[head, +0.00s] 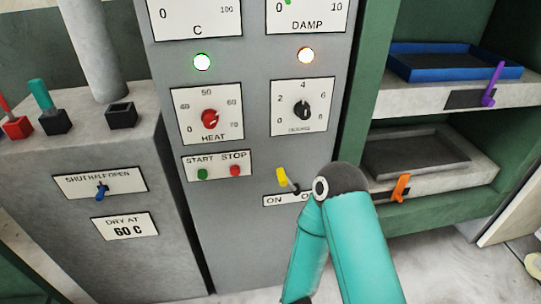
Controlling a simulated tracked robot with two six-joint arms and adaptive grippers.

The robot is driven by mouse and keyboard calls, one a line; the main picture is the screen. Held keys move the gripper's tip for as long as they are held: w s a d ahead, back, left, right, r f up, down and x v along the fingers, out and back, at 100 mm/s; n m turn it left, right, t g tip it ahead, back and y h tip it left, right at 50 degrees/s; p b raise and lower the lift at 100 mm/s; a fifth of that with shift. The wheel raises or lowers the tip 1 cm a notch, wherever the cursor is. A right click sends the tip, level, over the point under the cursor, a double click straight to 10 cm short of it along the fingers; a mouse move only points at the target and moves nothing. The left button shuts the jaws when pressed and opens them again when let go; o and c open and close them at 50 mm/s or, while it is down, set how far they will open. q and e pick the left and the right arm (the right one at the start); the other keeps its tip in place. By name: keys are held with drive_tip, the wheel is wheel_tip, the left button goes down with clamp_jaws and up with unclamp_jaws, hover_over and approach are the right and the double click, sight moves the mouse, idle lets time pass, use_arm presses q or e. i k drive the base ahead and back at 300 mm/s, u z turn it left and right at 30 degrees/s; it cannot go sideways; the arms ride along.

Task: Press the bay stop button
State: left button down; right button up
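A red button (235,170) sits under the word STOP on a white plate on the grey cabinet front. A green button (202,174) sits to its left under START. No label with the word bay is readable. A teal arm of mine with a dark elbow joint rises at the lower right and covers part of the ON/OFF plate (275,200). The red button is uncovered. Neither of my grippers shows in the head view.
Above the buttons are a red HEAT knob (209,118) and a black knob (303,111). A grey block (80,190) with a blue lever stands left. Shelves with a blue tray (455,63) and grey tray (415,151) stand right.

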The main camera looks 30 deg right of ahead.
sight(235, 171)
drive_tip(key=z, duration=0.15)
drive_tip(key=i, duration=0.55)
drive_tip(key=z, duration=0.45)
drive_tip(key=k, duration=0.85)
drive_tip(key=z, duration=0.15)
drive_tip(key=i, duration=0.85)
drive_tip(key=u, duration=0.1)
